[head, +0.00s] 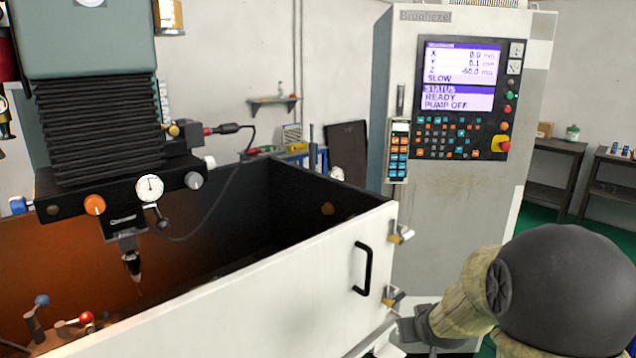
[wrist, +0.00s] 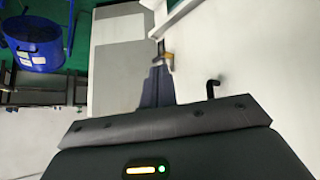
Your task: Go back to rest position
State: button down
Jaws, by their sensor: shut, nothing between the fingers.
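My gripper (wrist: 158,88) shows in the wrist view as a dark body with a narrow, dark finger shape ahead of it. It is shut and empty. Its tip appears close to a silver and yellow latch (wrist: 169,61); I cannot tell whether they touch. In the head view my arm enters at the lower right, and its end is low beside the white enclosure front (head: 290,285). The lower latch (head: 391,297) is just above it there. The fingertips are not clear in the head view.
The black door handle (head: 363,268) stands out from the enclosure front. The control cabinet (head: 430,200) rises behind my arm, its screen (head: 460,77) reading READY and PUMP OFF. Dark side tables (head: 555,147) stand at the right. A blue bin (wrist: 32,40) is in the wrist view.

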jog(key=s+a+g+p, duration=0.1)
jog(key=s+a+g, duration=0.2)
jog(key=s, duration=0.7)
jog(key=s+a+g+p, duration=0.1)
jog(key=s+a+g, duration=0.1)
jog(key=s, duration=0.7)
jog(key=shift+s+a+m+g+y, duration=0.3)
jog(key=shift+s+a+g, duration=0.1)
jog(key=shift+a, duration=0.45)
